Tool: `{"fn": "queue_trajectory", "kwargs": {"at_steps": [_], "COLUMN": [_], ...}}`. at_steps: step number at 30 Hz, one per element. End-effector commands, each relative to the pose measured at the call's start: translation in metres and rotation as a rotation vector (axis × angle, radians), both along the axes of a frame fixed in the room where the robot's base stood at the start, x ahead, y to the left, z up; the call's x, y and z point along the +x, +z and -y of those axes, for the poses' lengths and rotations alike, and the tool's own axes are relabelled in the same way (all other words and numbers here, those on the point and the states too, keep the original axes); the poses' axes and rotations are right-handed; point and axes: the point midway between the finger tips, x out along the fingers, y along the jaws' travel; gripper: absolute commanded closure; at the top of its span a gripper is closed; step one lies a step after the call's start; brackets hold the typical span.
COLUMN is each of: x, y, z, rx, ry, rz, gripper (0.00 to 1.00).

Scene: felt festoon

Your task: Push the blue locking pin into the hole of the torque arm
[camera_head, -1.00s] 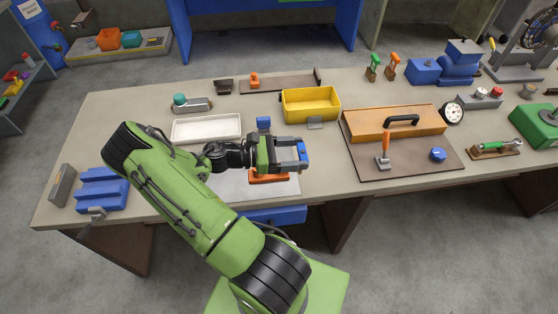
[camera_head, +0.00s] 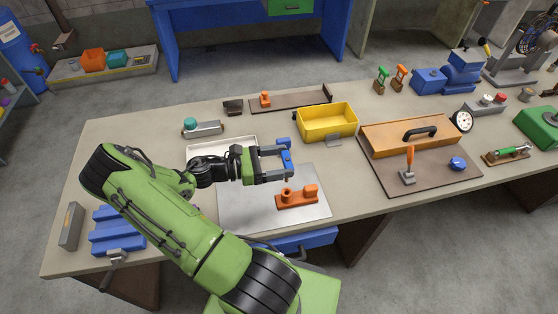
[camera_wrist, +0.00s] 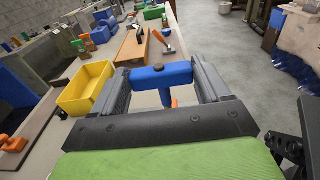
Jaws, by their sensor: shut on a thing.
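The blue locking pin (camera_wrist: 160,76) has a T shape, with a wide crossbar and a stem pointing down. It also shows in the head view (camera_head: 288,158). My gripper (camera_head: 283,163) is shut on its crossbar and holds it above the bench. An orange piece, apparently the torque arm (camera_head: 299,198), lies on a pale grey plate (camera_head: 245,208). It has a round boss with a hole on the left and a raised block on the right. The pin is behind and above it, apart from it. In the wrist view, part of an orange thing shows below the pin.
A yellow bin (camera_head: 327,123) and an orange case (camera_head: 390,145) are to the right. The grey plate has free room around the orange piece.

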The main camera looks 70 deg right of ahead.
Motion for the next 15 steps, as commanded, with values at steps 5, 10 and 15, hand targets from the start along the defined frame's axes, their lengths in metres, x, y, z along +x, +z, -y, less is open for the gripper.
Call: {"fn": "queue_trajectory", "kwargs": {"at_steps": [5,10,15], "x": [-0.0004,-0.0002,0.0009], "y": [0.0003,0.0006,0.0056], "z": [0.0,0.0,-0.0004], "rx": [0.0,0.0,0.0], "ry": [-0.001,-0.001,-0.001], "rz": [-0.001,-0.001,-0.002], "gripper": [0.56,0.56,0.56]}}
